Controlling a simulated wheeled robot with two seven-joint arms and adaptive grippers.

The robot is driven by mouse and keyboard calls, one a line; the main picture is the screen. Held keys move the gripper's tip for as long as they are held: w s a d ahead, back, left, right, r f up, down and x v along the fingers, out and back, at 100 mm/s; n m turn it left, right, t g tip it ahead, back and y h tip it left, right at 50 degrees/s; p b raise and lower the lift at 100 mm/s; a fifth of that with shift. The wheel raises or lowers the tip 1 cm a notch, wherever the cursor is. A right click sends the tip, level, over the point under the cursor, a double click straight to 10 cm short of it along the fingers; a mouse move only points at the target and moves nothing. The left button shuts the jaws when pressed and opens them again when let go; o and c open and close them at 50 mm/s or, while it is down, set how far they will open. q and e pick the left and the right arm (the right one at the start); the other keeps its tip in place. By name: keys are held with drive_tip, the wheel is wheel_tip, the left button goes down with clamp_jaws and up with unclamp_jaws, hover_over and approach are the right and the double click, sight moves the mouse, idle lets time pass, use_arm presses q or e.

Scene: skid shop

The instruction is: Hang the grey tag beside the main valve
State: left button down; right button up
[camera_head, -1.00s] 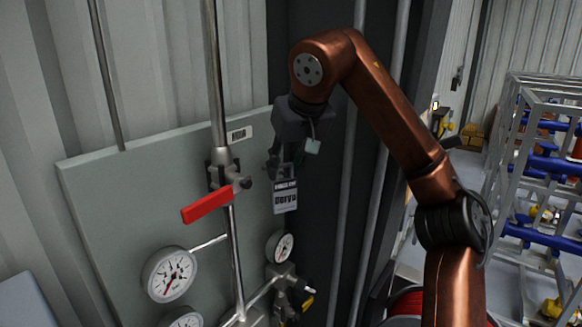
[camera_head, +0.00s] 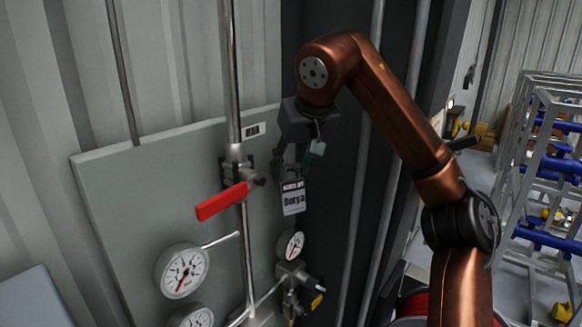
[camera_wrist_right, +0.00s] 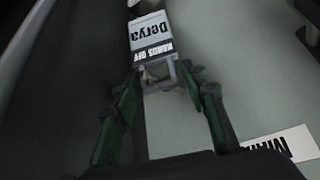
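The grey tag (camera_head: 292,198), with a dark "HANDS OFF" band and the name "Derya", hangs below my right gripper (camera_head: 290,172), in front of the panel's right edge. In the right wrist view the tag (camera_wrist_right: 152,37) is upside down. The fingers of my right gripper (camera_wrist_right: 160,78) close on the frame at its top from both sides. The main valve (camera_head: 238,172), with a red lever (camera_head: 221,202), sits on a vertical pipe to the left of the tag. I cannot make out a hook near the tag. My left gripper is not in view.
The grey-green panel (camera_head: 130,185) carries a small label (camera_head: 253,129) above the valve and a large gauge (camera_head: 182,271) below it. A small gauge (camera_head: 291,245) lies below the tag. Vertical pipes stand to the right, and a metal rack (camera_head: 540,140) is farther off.

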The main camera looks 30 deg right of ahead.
drive_tip(key=shift+o, duration=1)
drive_tip(key=shift+s+d, duration=0.1)
drive_tip(key=shift+r, duration=0.3)
drive_tip(key=v, duration=1.1)
drive_tip(key=shift+s+r, duration=0.1)
drive_tip(key=shift+r, duration=0.05)
